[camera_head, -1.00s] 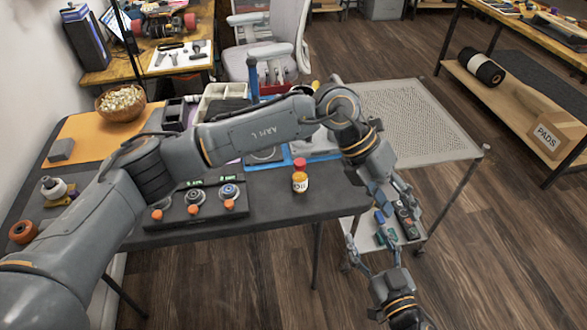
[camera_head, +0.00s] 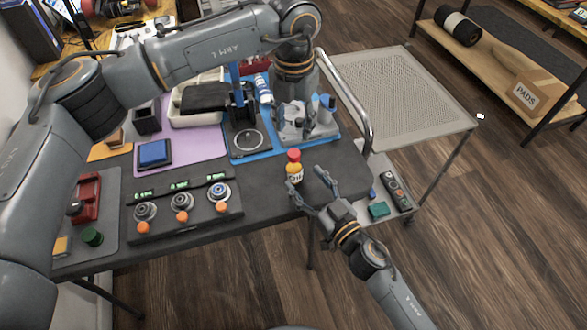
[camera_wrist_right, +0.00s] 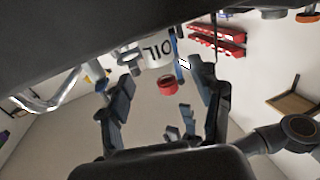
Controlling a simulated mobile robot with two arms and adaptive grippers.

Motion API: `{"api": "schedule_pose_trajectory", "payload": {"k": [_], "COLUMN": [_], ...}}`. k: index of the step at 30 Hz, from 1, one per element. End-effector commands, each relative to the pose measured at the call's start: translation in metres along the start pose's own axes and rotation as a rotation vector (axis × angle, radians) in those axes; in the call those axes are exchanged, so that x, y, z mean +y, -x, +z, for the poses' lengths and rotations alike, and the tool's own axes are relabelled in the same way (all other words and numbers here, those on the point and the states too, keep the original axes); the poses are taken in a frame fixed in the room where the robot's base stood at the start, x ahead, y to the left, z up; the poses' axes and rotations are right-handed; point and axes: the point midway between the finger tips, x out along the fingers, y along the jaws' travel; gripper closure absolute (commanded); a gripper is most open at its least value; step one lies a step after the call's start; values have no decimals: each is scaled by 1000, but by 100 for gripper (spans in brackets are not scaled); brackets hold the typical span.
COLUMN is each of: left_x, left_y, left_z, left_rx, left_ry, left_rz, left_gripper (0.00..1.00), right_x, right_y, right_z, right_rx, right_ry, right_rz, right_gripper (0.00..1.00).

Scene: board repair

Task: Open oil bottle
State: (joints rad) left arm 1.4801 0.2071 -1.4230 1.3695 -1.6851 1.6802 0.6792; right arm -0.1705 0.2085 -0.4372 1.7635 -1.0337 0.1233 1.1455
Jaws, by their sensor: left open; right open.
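The oil bottle (camera_head: 294,173) stands upright near the front right of the dark table, with a yellow body, white label and red cap (camera_head: 293,155). My right gripper (camera_head: 316,193) is open and empty, just in front and to the right of the bottle. In the right wrist view, which looks inverted, the bottle (camera_wrist_right: 156,52) and red cap (camera_wrist_right: 169,86) show between the open fingers (camera_wrist_right: 166,98), apart from them. My left gripper (camera_head: 305,118) points down over the blue mat behind the bottle; its fingers are hard to separate from the grey parts there.
A black panel with several knobs and orange buttons (camera_head: 182,215) lies left of the bottle. A purple mat (camera_head: 200,145) and blue mat (camera_head: 250,153) lie behind. A cart with a perforated top (camera_head: 400,95) stands right of the table. Dark table surface around the bottle is clear.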

Motion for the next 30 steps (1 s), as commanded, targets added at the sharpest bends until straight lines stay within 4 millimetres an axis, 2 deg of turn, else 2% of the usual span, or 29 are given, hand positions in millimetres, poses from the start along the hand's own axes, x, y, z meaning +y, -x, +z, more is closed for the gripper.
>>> {"api": "schedule_pose_trajectory", "payload": {"k": [3, 9, 13, 22, 23, 30], "left_x": [0, 0, -1, -1, -1, -1], "left_y": [0, 0, 0, 0, 0, 0], "left_z": [0, 0, 0, 0, 0, 0], "left_rx": [0, 0, 0, 0, 0, 0], "left_ry": [-1, -1, -1, -1, -1, -1], "left_rz": [-1, -1, -2, -2, -2, -1], "left_gripper": [55, 55, 55, 55, 55, 55], "right_x": [0, 0, 0, 0, 0, 0], "right_y": [-23, -48, -56, -58, -58, -57], "right_z": [-1, 0, 0, 0, 0, 0], "right_rx": [3, 1, 1, 0, 0, 0], "right_ry": [2, 0, 1, 0, 0, 0], "right_rz": [0, 1, 1, 1, 1, 1], "right_gripper": [35, 35, 35, 35, 39, 88]}}
